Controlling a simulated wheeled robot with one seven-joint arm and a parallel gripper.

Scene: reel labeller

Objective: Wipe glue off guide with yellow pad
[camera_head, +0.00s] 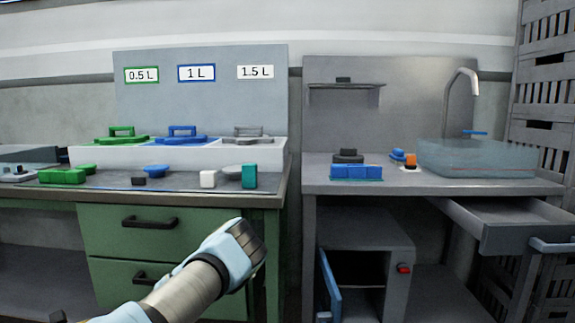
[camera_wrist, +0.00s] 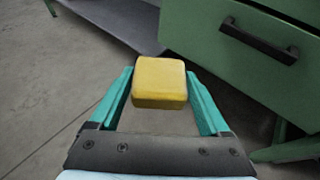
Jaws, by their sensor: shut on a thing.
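My gripper (camera_wrist: 160,92) is shut on the yellow pad (camera_wrist: 160,78) in the wrist view. The pad is a small block with rounded edges, held between the two teal fingers. Below it in that view is grey floor. In the head view my arm reaches in front of the green drawer cabinet (camera_head: 108,235), and the fingers and pad are hidden behind my wrist. I cannot make out the guide or any glue among the things on the left bench.
The left bench holds a white tray (camera_head: 245,157) with green, blue and grey lidded parts, and a teal block (camera_head: 249,176) near its front edge. The right bench has a sink basin (camera_head: 470,157). An open drawer (camera_head: 515,228) and an ajar blue door (camera_head: 330,285) stick out below.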

